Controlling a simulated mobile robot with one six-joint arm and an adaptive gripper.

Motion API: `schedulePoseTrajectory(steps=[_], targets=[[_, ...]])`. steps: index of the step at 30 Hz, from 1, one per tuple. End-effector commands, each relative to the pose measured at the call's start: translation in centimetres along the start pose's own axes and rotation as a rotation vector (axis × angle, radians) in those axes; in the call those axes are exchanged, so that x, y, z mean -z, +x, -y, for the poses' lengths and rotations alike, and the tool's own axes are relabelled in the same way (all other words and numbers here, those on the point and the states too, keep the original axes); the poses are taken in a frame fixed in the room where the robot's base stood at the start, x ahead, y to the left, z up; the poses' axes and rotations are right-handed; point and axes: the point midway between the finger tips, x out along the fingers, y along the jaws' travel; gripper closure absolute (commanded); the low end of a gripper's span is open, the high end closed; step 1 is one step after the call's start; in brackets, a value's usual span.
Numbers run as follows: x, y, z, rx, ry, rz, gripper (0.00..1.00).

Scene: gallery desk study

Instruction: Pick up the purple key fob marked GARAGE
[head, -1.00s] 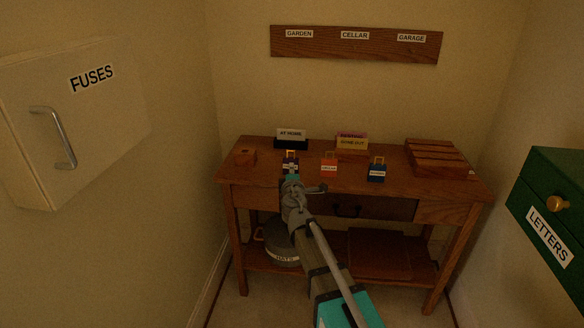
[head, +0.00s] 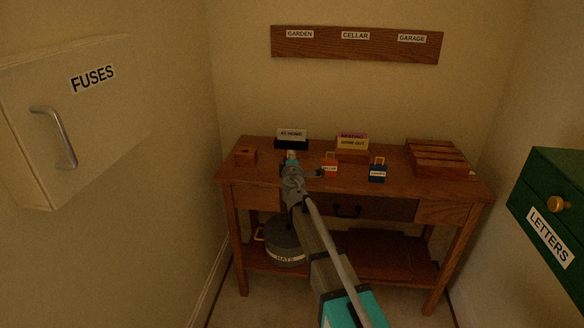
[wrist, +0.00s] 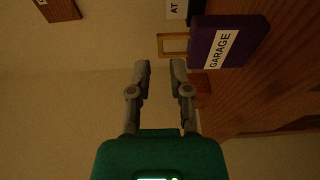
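The purple key fob marked GARAGE (wrist: 229,42) is at the top right of the wrist view, with its brass loop (wrist: 173,35) on its left side. In that view my gripper (wrist: 159,65) is open and empty, with a gap between its two grey fingers. The fingertips are just short of the loop, and the right one appears close to its lower edge; I cannot tell whether they touch. In the head view my gripper (head: 291,164) is over the left part of the desk and hides the purple fob.
An orange-red fob (head: 330,171) and a blue fob (head: 377,174) stand to the right on the wooden desk (head: 400,185).

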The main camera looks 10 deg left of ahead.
Motion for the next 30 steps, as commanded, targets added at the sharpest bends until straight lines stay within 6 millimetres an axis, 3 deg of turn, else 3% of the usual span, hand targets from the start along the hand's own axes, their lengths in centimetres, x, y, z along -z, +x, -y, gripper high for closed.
schedulePoseTrajectory(steps=[11,24,30], targets=[[-0.1,0.2,0.0,0.0,0.0,0.001,0.74],[-0.1,4.5,0.1,0.0,0.0,0.002,0.74],[-0.2,5.3,0.1,0.0,0.0,0.002,0.74]])
